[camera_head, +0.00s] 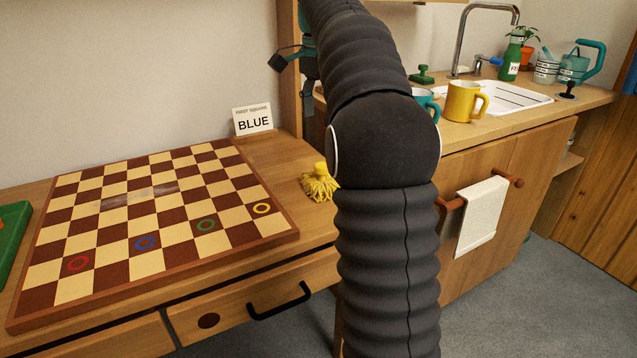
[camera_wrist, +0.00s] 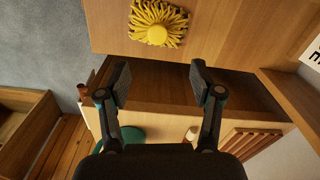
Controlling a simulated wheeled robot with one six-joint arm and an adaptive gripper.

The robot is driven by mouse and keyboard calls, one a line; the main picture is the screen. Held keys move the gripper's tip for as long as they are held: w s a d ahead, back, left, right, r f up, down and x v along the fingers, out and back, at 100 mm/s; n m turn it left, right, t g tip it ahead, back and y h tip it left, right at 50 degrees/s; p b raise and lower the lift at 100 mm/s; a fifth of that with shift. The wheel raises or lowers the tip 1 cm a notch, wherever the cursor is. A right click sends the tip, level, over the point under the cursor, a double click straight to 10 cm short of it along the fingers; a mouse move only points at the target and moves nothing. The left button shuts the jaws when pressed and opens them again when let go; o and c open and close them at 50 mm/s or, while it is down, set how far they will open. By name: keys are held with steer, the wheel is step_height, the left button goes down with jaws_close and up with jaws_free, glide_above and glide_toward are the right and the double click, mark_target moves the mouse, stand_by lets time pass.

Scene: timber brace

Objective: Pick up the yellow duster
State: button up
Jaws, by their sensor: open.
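The yellow duster (camera_head: 319,184) lies on the wooden desk top, just right of the checkered board, partly covered by my arm in the head view. In the wrist view the duster (camera_wrist: 157,24) is seen from above at the top, with a round yellow knob in the middle of a fringe of strands. My gripper (camera_wrist: 160,82) is open and empty. Its two fingers point toward the duster, which lies beyond the fingertips and apart from them. In the head view part of my gripper (camera_head: 293,62) shows at the upper left of my arm, by the wooden post.
The checkered board (camera_head: 150,215) with coloured rings fills the desk left of the duster. A "BLUE" card (camera_head: 253,120) stands behind it. A wooden post (camera_head: 290,100) rises near the duster. Right of my arm are a yellow mug (camera_head: 462,101), a sink (camera_head: 515,97) and a towel (camera_head: 482,217).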

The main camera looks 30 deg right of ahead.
mark_target(320, 165)
step_height(320, 165, down, 8)
steer(key=b, duration=0.2)
steer(key=shift+d+f+b, duration=0.1)
steer(key=shift+f+b, duration=0.05)
steer(key=shift+b, duration=0.2)
steer(key=shift+s+d+f+b, duration=0.15)
steer(key=shift+f+b, duration=0.3)
steer(key=shift+f, duration=0.9)
steer(key=shift+d+f+b, duration=0.1)
steer(key=shift+f+b, duration=0.3)
steer(key=shift+f, duration=0.95)
jaws_close()
